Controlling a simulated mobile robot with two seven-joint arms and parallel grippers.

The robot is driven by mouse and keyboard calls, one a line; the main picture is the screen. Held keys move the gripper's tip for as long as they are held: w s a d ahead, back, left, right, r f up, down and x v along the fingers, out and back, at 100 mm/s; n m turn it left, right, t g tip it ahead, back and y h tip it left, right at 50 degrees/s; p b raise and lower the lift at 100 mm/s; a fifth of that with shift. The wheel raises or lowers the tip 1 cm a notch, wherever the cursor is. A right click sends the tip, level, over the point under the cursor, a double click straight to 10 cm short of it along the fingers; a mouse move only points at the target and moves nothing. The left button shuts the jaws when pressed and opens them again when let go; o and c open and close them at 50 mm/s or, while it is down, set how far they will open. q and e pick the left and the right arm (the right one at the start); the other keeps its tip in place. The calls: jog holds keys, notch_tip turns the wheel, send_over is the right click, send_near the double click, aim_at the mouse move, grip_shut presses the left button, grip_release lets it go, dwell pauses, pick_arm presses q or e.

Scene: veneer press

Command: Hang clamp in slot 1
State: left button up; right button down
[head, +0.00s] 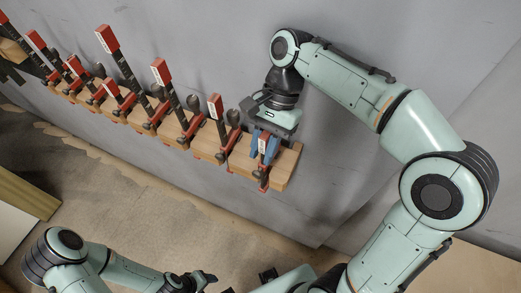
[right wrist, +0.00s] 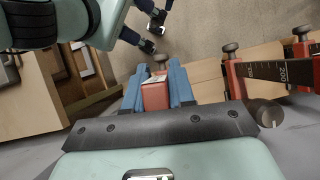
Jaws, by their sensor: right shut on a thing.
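The wooden clamp rack (head: 210,145) runs along the grey wall. My right gripper (head: 264,143) is at its right end, with blue fingers shut on the red end of a clamp (head: 263,146). The held clamp's lower red part is at the rack's front edge; whether it sits in a slot is hidden. In the right wrist view, the fingers (right wrist: 156,90) pinch the clamp's red block (right wrist: 155,96) from both sides. No slot numbers are readable. My left gripper (head: 202,280) is low in the head view, away from the rack; its fingers (right wrist: 147,30) look apart and empty.
Several red-and-black clamps (head: 169,85) hang along the rack left of my right gripper. The nearest neighbouring clamp (head: 218,115) stands close by; its scaled bar (right wrist: 280,71) shows in the wrist view. Wooden boards (head: 28,195) lie at the left. The floor below the rack is clear.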

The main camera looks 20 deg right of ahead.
jog(key=shift+w+d+r, duration=0.1)
jog(key=shift+w+d, duration=0.35)
jog(key=shift+f, duration=0.6)
dwell(0.6)
jog(key=c, duration=0.9)
grip_release()
jog(key=shift+o, duration=0.2)
